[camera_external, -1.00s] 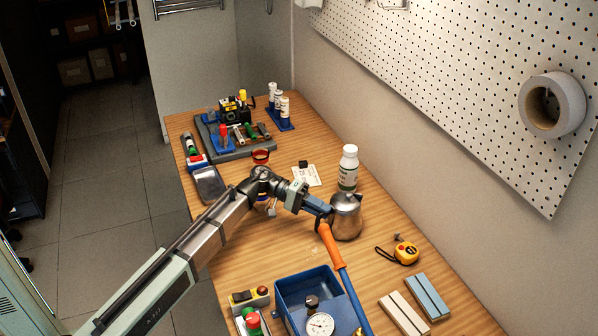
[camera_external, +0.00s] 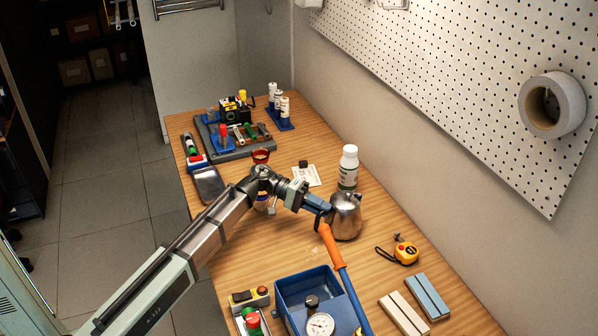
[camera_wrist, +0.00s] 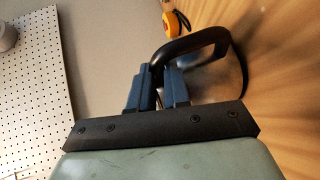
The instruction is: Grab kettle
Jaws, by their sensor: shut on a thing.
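The kettle (camera_external: 346,217) is a shiny metal pot on the wooden table, right of the middle in the external view. It stands upright. My gripper (camera_external: 326,213) reaches it from the left, at its handle side. In the wrist view, the blue fingers of my gripper (camera_wrist: 158,88) are shut on the kettle's dark curved handle (camera_wrist: 195,42). The kettle's body is mostly hidden behind the handle and fingers in that view.
A white bottle (camera_external: 348,167) stands just behind the kettle. A yellow tape measure (camera_external: 405,252) lies to the right. The pegboard wall (camera_external: 470,90) borders the table.

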